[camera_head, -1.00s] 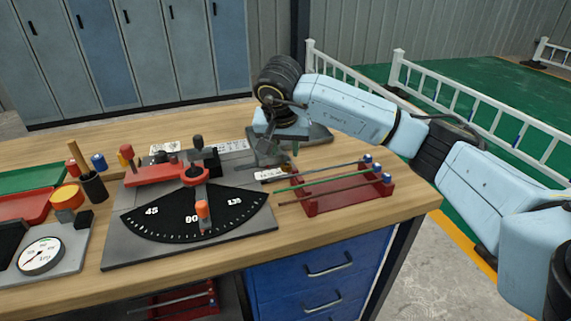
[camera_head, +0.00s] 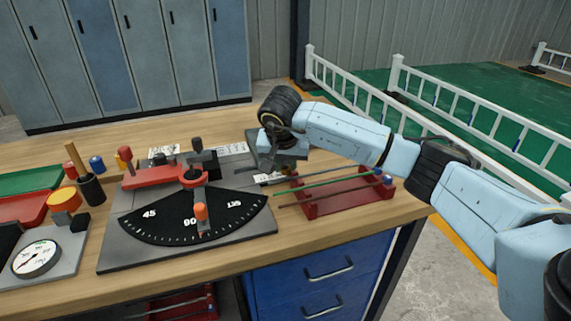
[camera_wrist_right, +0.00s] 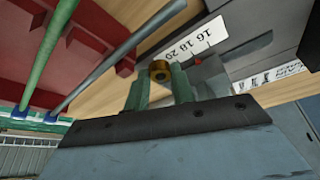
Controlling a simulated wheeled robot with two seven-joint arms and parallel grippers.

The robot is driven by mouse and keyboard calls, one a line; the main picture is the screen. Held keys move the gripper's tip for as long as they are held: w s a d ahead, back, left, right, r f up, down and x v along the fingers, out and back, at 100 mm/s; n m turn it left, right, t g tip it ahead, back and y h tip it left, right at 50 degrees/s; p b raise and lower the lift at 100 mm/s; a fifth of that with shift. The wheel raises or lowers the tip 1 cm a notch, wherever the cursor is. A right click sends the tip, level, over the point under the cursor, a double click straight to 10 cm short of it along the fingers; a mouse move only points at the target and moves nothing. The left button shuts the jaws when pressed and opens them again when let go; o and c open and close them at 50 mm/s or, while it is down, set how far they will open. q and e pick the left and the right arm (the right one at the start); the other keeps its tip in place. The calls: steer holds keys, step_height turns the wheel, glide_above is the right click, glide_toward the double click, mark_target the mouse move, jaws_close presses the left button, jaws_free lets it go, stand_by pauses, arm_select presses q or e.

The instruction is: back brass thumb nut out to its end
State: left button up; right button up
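The brass thumb nut (camera_wrist_right: 160,71) is a small gold ring with a dark hole, in the right wrist view. The two green fingers of my right gripper (camera_wrist_right: 161,84) stand on either side of it, with their tips against its sides as far as I can see. In the head view my right gripper (camera_head: 272,166) is low over the bench's right part, behind the bending plate, and the nut is hidden there. My left gripper is not in view.
A red rack (camera_head: 345,204) with several rods stands close on the right. The black angle scale plate (camera_head: 192,216) with its red lever (camera_head: 152,177) lies to the left. A white scale strip (camera_wrist_right: 186,50) runs beside the nut. The front bench edge is clear.

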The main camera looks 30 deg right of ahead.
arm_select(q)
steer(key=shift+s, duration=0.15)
arm_select(e)
steer(key=shift+n, duration=0.3)
steer(key=shift+d+n, duration=0.1)
steer(key=shift+n, duration=0.2)
steer(key=shift+s+d+r+n+y+p, duration=0.1)
steer(key=shift+n+y+p, duration=0.25)
steer(key=shift+n, duration=0.35)
steer(key=shift+n+t+y, duration=0.4)
steer(key=shift+n+y, duration=0.15)
steer(key=shift+n, duration=0.55)
steer(key=shift+d+n, duration=0.15)
steer(key=shift+n, duration=0.55)
steer(key=shift+n+y, duration=0.5)
steer(key=shift+n, duration=0.2)
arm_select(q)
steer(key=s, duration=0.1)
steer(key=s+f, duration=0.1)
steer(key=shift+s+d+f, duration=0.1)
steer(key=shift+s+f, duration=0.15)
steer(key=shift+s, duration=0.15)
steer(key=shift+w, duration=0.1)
